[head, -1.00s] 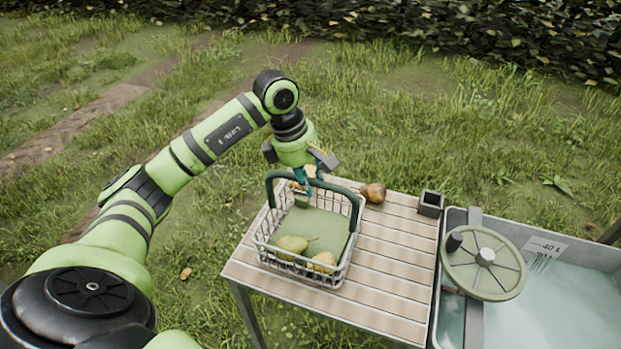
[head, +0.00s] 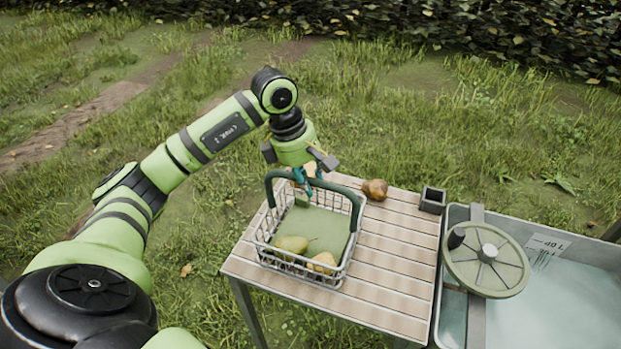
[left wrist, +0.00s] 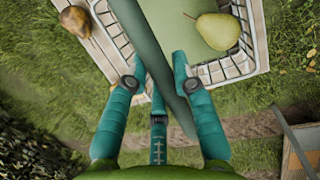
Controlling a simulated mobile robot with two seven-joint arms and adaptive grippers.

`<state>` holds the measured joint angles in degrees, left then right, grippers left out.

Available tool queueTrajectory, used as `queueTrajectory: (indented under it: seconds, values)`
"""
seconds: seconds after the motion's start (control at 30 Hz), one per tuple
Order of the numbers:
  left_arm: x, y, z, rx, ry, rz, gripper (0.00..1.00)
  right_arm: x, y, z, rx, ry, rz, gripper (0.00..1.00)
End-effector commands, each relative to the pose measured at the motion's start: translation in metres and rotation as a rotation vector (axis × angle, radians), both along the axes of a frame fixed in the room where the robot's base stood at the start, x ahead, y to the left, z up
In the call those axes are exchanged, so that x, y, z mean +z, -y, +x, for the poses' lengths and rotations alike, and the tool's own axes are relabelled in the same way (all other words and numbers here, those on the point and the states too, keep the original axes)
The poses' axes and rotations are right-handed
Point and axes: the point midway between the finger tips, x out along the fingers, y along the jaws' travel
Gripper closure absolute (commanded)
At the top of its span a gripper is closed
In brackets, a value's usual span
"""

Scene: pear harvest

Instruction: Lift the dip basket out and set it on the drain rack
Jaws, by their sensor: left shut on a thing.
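The dip basket (head: 352,247) is a white wire basket with a dark green handle and a green floor. It stands on the slatted wooden top (head: 388,262) of a table, which looks like the drain rack. A green pear (head: 292,244) and a yellowish pear (head: 323,262) lie in it. My left gripper (head: 304,184) is shut on the basket's handle at the far side. In the left wrist view, the teal fingers (left wrist: 160,88) lie on both sides of the handle bar (left wrist: 150,45). My right gripper is not in view.
A brown pear (head: 375,189) lies on the slats behind the basket. A small dark open box (head: 432,200) sits at the back right corner. The slats right of the basket are clear.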

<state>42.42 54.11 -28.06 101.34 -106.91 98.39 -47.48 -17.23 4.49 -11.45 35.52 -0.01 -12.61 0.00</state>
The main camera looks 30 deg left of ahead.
Motion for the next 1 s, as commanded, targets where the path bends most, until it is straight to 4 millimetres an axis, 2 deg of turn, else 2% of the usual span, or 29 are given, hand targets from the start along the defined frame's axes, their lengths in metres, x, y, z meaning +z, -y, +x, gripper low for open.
queueTrajectory:
  seconds: [0.1, 0.13, 0.2, 0.5, 0.63, 0.77, 1.0]
  values:
    - [-0.002, 0.001, -0.001, -0.003, -0.005, 0.0, 1.0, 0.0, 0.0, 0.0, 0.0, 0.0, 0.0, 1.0]
    - [-0.002, 0.001, -0.001, -0.003, -0.005, 0.0, 0.71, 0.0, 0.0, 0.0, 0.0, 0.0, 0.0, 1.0]
    - [-0.002, 0.001, -0.001, -0.003, -0.007, 0.001, 0.47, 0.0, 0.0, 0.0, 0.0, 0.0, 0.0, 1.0]
    - [-0.004, 0.001, -0.002, -0.003, -0.01, 0.002, 0.47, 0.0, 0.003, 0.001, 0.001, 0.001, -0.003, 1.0]
    - [0.004, -0.001, -0.002, -0.002, -0.006, 0.003, 0.47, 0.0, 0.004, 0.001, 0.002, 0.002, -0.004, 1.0]
    - [0.024, -0.006, -0.005, -0.002, -0.001, 0.004, 0.47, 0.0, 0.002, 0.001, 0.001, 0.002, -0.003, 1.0]
    - [0.075, -0.017, -0.014, -0.002, -0.001, 0.003, 0.47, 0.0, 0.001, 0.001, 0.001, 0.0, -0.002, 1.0]
